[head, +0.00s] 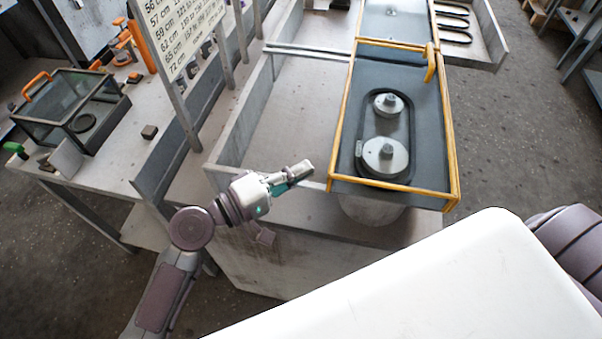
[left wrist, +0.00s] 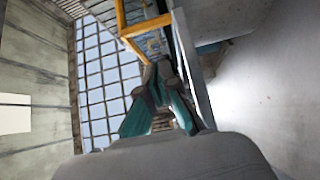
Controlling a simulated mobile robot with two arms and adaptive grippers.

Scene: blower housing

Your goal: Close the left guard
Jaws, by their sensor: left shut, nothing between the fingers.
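A yellow-orange frame (head: 454,160) edges a dark housing plate with two metal pulleys, one at the front (head: 386,155) and one behind (head: 391,104). An orange handle (head: 430,62) stands at its far right corner. I cannot tell which part is the left guard or how far it is open. My left gripper (head: 306,169) is shut and empty, just left of the frame's front left corner, with a small gap in the picture. In the left wrist view, the shut fingers (left wrist: 157,78) point toward a yellow-edged part (left wrist: 143,24). My right gripper is out of view.
A grey walled bench (head: 275,125) lies left of the housing, behind my left gripper. A sign board (head: 180,30) stands on posts. A glass-sided box with an orange handle (head: 70,105) sits on the left table. Bare floor (head: 530,130) lies to the right.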

